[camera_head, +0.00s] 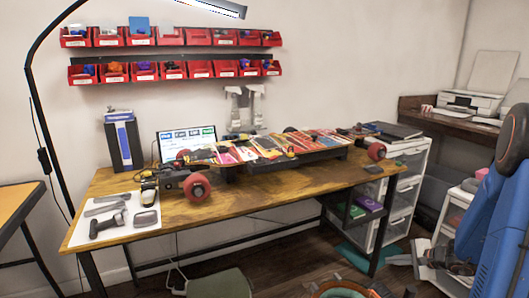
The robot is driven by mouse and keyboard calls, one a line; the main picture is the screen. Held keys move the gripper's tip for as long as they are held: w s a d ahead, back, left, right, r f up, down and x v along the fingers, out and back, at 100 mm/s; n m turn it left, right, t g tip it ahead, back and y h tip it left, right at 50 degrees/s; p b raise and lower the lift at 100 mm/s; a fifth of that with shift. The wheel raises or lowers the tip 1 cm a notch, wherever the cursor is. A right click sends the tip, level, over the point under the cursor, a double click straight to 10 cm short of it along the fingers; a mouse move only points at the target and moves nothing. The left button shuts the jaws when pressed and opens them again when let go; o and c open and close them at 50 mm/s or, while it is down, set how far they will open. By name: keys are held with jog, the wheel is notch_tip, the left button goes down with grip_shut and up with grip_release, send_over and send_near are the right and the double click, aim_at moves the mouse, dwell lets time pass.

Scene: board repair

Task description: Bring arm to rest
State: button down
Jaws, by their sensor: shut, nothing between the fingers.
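My arm (490,225), blue with a dark grey joint and an orange ring, is folded at the right edge of the head view. My gripper (420,259) is low at the lower right, close to the arm's blue link, and points left. It is shut and empty. It is apart from the workbench (240,205) and beyond its right end. Part of the arm is cut off by the picture's right edge.
A long skateboard-like board (285,152) lies on the bench with red wheels. A white mat (115,222) with tools lies at the left. Red bins (145,72) hang on the wall. A white drawer unit (405,190) and a printer (475,103) stand at the right. A green stool (218,284) is in front.

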jog(key=s+a+r+n+g, duration=0.2)
jog(key=s+a+r+n, duration=0.35)
jog(key=a+r, duration=0.35)
jog(key=s+a+r+n+g, duration=0.2)
jog(key=s+a+r+n, duration=0.35)
jog(key=a, duration=0.55)
jog(key=s+r+n+h, duration=0.2)
jog(key=s+r+n, duration=0.1)
jog(key=s, duration=0.8)
jog(key=s+a+r+n+h, duration=0.1)
jog(key=s+r+n+h, duration=0.2)
jog(key=s, duration=0.8)
jog(key=shift+s+a+r, duration=0.2)
jog(key=shift+s+r, duration=0.05)
jog(key=shift+r, duration=0.85)
